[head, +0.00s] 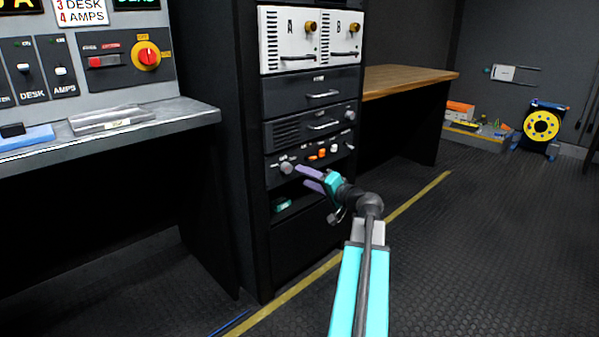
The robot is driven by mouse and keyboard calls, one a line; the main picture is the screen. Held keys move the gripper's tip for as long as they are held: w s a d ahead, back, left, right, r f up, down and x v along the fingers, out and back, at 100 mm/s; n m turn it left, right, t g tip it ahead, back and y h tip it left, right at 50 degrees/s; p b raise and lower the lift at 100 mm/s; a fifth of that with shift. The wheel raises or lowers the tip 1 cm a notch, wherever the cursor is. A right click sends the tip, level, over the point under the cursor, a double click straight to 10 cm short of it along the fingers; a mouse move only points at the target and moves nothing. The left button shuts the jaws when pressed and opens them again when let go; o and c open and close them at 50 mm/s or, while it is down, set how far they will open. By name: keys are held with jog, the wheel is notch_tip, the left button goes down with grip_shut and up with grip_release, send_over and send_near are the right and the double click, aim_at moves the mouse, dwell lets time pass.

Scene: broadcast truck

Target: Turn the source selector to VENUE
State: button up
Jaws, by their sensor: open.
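My gripper (301,177) is open, its two purple fingers pointing left toward the low rack panel (336,160). A grey knob (287,168) sits at that panel's left end, just left of and slightly above my fingertips. The fingers look apart from it, with nothing between them. The knob may be the source selector, but its markings are too small to read and I cannot see a VENUE label or where it points. The same panel has orange buttons (322,153) in its middle and small knobs at its right end.
Above are a black unit with a handle (322,127), a drawer (322,95) and white units A and B (289,40). Below is an open bay with a green item (283,205). A grey desk (170,118) stands left, a wooden bench (410,77) behind right.

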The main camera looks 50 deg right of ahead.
jog(key=s+p, duration=0.1)
jog(key=s, duration=0.5)
jog(key=shift+s+a+r+p, duration=0.15)
jog(key=shift+a+p, duration=0.15)
jog(key=shift+a, duration=0.05)
